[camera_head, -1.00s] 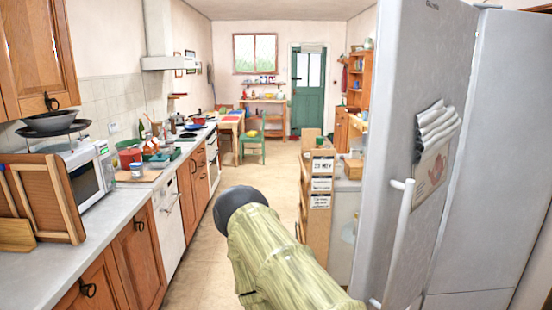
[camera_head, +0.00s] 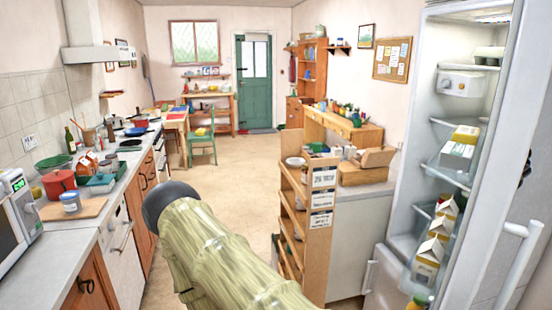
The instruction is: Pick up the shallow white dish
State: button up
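A small, pale, shallow round piece (camera_head: 295,161) sits on top of the wooden shelf rack in the middle. It may be the white dish, but it is too small to be sure. No other clear shallow white dish shows. My arm, in a ribbed pale green cover with a dark rounded end, reaches up from the bottom centre. My gripper is not in view.
The open fridge (camera_head: 405,245) at the right holds several cartons (camera_head: 428,262) and a white box (camera_head: 460,83). The left counter (camera_head: 60,240) carries a red pot (camera_head: 60,184), a cutting board (camera_head: 75,211) and a microwave (camera_head: 12,235). The floor (camera_head: 235,180) is clear ahead.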

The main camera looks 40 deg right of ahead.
aim_at(293, 163)
jog(key=i, duration=1.4)
jog(key=z, duration=1.4)
jog(key=i, duration=0.9)
jog(key=z, duration=0.85)
jog(key=i, duration=0.35)
